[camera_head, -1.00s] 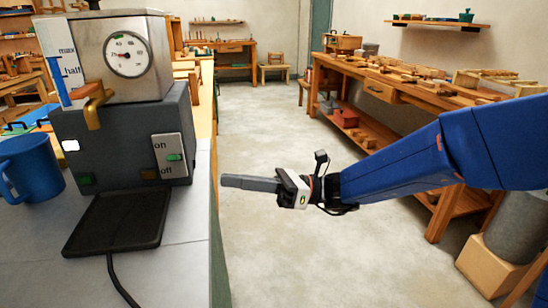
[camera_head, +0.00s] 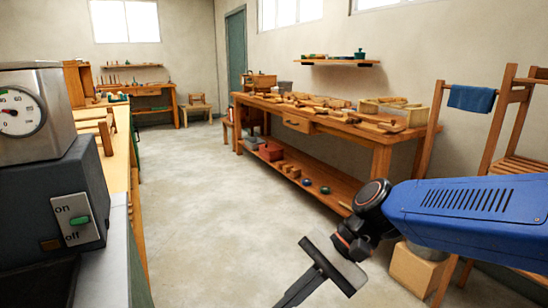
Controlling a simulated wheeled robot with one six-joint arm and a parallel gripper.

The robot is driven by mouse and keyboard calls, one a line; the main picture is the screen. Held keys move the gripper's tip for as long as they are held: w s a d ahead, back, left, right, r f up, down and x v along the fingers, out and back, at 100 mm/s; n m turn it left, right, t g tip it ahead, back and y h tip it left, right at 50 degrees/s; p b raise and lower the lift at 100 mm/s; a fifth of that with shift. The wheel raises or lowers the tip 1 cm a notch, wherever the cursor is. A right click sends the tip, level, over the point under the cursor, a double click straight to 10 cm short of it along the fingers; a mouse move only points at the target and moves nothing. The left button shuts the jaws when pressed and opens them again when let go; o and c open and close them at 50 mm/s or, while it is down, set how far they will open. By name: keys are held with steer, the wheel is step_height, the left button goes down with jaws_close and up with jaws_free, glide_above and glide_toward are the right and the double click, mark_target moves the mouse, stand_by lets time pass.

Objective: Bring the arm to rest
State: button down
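My blue arm reaches in from the right edge of the head view. My gripper (camera_head: 294,292) hangs over the open floor at the bottom, pointing down and left. Its dark fingers run towards the bottom edge of the picture, and I cannot tell whether they are apart or together. I see nothing held in it. It touches nothing that I can see.
A grey machine with a dial (camera_head: 22,112) and an on/off switch (camera_head: 77,219) stands on the left counter, cut off by the picture edge. A long workbench (camera_head: 345,138) lines the right wall. A wooden block (camera_head: 415,272) sits near my arm. The middle floor is clear.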

steer(key=d+f+n+t+h, duration=0.2)
steer(key=d+n+t+h, duration=0.1)
steer(key=d, duration=1)
steer(key=s+d+f+n+t+h, duration=0.1)
steer(key=d+t+h, duration=0.3)
steer(key=d, duration=0.9)
steer(key=shift+s+d+f+n+t+h, duration=0.15)
steer(key=shift+d+f+n+t+h, duration=0.25)
steer(key=shift+n+h, duration=0.55)
steer(key=shift+a+f, duration=0.1)
steer(key=shift+a, duration=0.1)
